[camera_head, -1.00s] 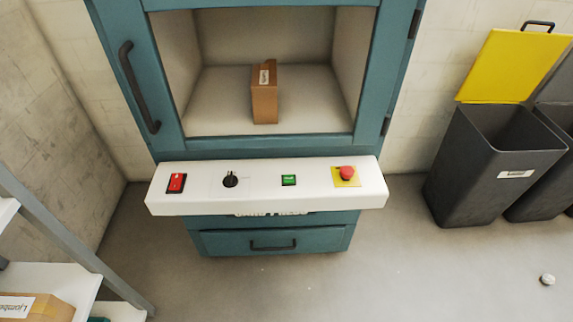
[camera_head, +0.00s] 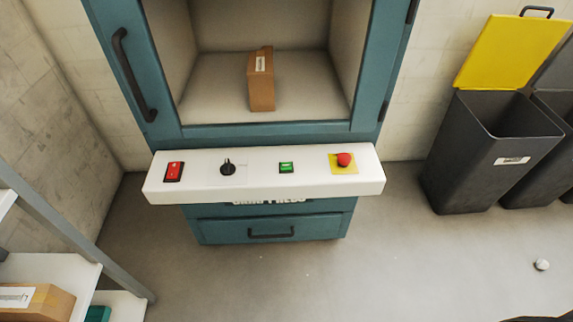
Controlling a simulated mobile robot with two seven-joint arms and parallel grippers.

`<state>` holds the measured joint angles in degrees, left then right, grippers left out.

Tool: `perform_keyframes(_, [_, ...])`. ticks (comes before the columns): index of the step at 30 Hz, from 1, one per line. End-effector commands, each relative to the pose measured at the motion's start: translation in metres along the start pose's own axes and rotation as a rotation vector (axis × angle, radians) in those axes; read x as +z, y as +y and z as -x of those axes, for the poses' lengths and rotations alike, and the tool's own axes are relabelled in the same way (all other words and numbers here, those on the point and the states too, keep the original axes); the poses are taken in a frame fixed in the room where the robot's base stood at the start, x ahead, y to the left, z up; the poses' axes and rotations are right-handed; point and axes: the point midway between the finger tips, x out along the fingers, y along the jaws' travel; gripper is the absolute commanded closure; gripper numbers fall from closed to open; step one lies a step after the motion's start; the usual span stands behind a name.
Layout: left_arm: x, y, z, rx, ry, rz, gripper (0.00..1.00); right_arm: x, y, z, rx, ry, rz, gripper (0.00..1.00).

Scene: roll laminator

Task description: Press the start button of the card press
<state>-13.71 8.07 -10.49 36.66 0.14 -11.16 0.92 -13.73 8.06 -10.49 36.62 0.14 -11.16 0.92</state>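The card press (camera_head: 165,133) is a teal cabinet in the middle of the head view, with a window opening and a cardboard box (camera_head: 261,82) inside. Its white control panel (camera_head: 255,188) juts out below the window. On the panel, from left to right, are a red rocker switch (camera_head: 174,172), a black rotary knob (camera_head: 228,168), a small green button (camera_head: 286,167) and a red mushroom button (camera_head: 344,159) on a yellow plate. The lettering under the panel is partly hidden. Neither gripper is in view.
A dark bin (camera_head: 487,155) with a raised yellow lid (camera_head: 510,52) stands at the right, beside another bin. A shelf rack (camera_head: 75,245) with a box (camera_head: 35,302) is at the lower left. A small white object (camera_head: 541,264) lies on the open floor at the right.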

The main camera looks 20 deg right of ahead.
Motion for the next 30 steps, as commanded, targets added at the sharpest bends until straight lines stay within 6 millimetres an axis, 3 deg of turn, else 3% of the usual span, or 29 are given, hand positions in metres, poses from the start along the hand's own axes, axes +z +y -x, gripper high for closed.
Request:
perform_keyframes(1, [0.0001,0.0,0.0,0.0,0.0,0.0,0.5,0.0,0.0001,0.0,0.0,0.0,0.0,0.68])
perform_keyframes(10, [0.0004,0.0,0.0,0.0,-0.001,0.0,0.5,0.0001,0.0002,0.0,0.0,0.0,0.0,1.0])
perform_keyframes(30, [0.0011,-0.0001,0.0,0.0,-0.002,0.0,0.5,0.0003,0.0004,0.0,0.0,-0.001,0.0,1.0])
